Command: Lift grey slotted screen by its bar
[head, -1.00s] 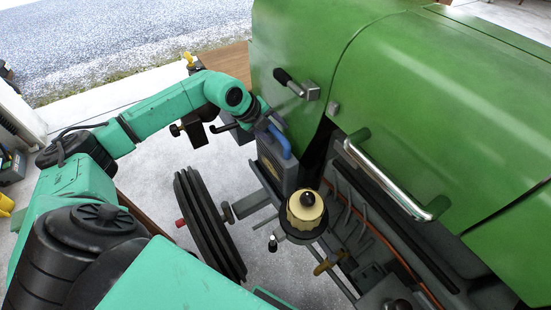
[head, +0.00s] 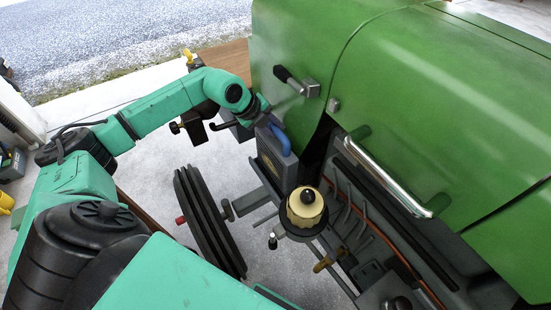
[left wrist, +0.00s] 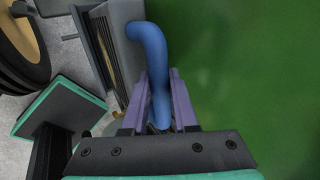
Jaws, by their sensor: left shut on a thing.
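The grey slotted screen (head: 272,160) stands against the front of the green tractor, beside the yellow-capped part. Its blue bar (head: 284,142) is at its top. In the left wrist view the bent bar (left wrist: 150,45) runs down between the fingers, and the screen's slotted grey face (left wrist: 107,45) is to the left. My left gripper (head: 268,122) is at the bar's upper end; in the left wrist view its purple-grey fingers (left wrist: 160,100) are shut on the bar. The bar's lower end is partly hidden by the gripper. My right gripper is out of view.
The green hood (head: 440,90) with a chrome handle (head: 385,178) is close on the right. A black-gripped lever (head: 296,82) juts out just above the bar. A yellow-capped part (head: 305,207) and a dark ribbed wheel (head: 207,220) are near below. Pale floor is open on the left.

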